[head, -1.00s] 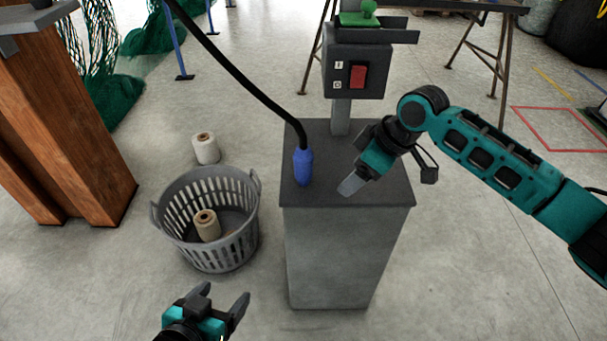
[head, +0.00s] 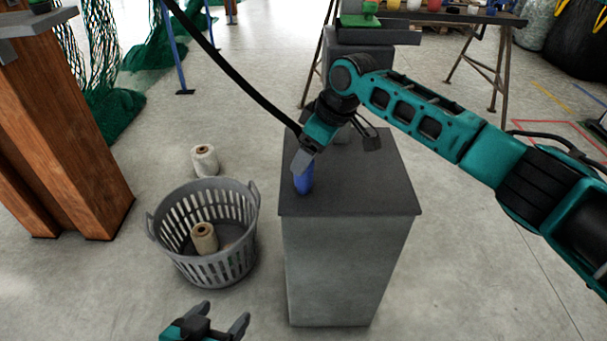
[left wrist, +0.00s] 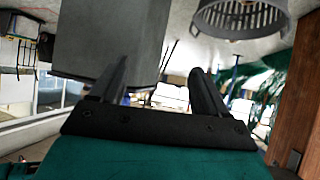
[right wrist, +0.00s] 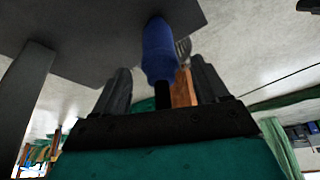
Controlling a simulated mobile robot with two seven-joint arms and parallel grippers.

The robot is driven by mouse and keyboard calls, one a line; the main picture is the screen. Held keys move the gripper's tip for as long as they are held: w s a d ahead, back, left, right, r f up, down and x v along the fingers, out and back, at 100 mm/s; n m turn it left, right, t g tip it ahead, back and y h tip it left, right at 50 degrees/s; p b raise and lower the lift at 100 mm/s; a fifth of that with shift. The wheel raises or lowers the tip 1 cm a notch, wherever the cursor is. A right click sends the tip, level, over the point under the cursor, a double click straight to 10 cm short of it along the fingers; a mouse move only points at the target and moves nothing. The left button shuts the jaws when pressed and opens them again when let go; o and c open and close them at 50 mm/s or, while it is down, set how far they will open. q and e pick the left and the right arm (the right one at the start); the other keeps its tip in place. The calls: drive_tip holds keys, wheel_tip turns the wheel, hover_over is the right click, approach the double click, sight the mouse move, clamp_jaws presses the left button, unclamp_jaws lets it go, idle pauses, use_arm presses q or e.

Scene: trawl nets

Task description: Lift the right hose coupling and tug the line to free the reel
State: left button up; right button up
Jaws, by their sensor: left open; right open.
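The blue hose coupling (head: 304,182) stands on the dark top of a grey pedestal (head: 385,190), with the black line (head: 238,83) running up and left from it. My right gripper (head: 305,160) is open at the coupling, its fingers partly hiding it. In the right wrist view the coupling (right wrist: 158,52) stands between the two open fingers (right wrist: 162,90), without visible contact. The reel is not identifiable.
A grey basket (head: 185,255) holding a twine spool (head: 204,238) stands left of the pedestal. Another spool (head: 205,160) is on the floor behind it. A wooden post (head: 70,120) is at far left. My right arm hides the switch box.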

sight(305, 182)
drive_tip(key=b+x, duration=0.1)
drive_tip(key=x, duration=0.4)
drive_tip(key=shift+a+b, duration=0.1)
drive_tip(key=shift+b, duration=0.3)
clamp_jaws()
